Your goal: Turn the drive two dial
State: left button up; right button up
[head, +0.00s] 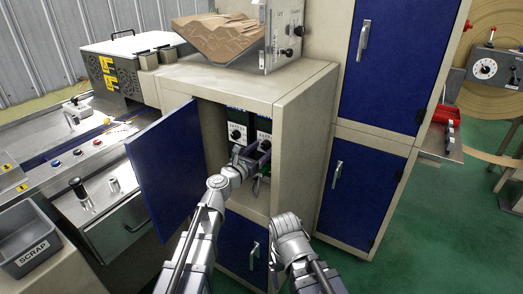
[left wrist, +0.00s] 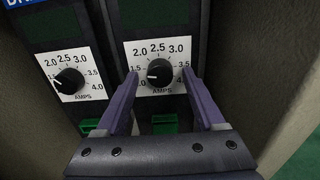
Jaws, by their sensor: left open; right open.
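The cabinet's open compartment holds two dark drive units side by side. In the left wrist view the right-hand unit's dial (left wrist: 160,72) is a black knob on a white AMPS scale. Its white mark points to the left, near the low end. The left-hand unit's dial (left wrist: 69,80) looks alike; in the head view it shows too (head: 236,134). My left gripper (left wrist: 166,88) is open, its purple fingers on either side of the right-hand dial, apart from the knob as far as I can tell. My right gripper (head: 289,228) is low in front of the cabinet, open and empty.
The blue cabinet door (head: 165,168) stands open to the left of my left arm. The compartment's right wall (head: 302,140) is close beside the gripper. Green terminal blocks (left wrist: 165,124) sit below the dials. A grey SCRAP bin (head: 30,240) is at the lower left.

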pick_arm(q)
grip_shut()
dwell(0.5)
jog(key=shift+m, duration=0.3)
jog(key=m, duration=0.5)
jog(key=shift+m, duration=0.3)
jog(key=m, duration=0.6)
jog(key=shift+a, duration=0.1)
jog(key=m, duration=0.5)
jog(key=shift+r+m, duration=0.1)
jog(key=shift+m, duration=0.2)
jog(key=m, duration=0.6)
jog(key=shift+s, duration=0.1)
